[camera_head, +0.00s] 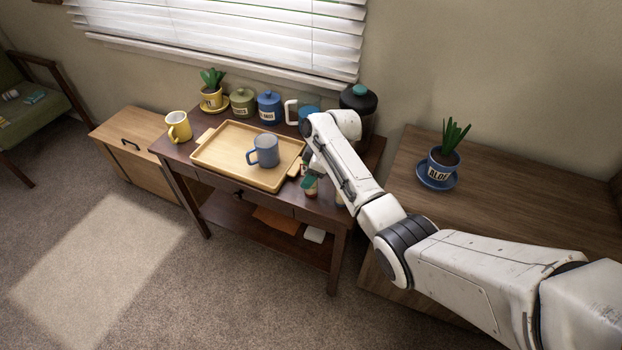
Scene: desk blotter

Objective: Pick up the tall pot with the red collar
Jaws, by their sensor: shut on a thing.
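My gripper (309,181) is low over the front right part of the dark wooden table (330,208), right of the tray. My own arm hides much of it. It is shut on a small, narrow pot (311,191) with a reddish part, which looks like the tall pot with the red collar. Its shape and any label are too small and too covered to make out. I cannot tell whether it touches the tabletop.
A wooden tray (215,157) holds a blue-grey mug (264,151). A yellow mug (178,127), yellow plant pot (211,98), green jar (242,102), blue jar (269,107) and black-lidded jar (358,98) line the left and back. An aloe pot (443,165) stands on the right-hand desk (510,205).

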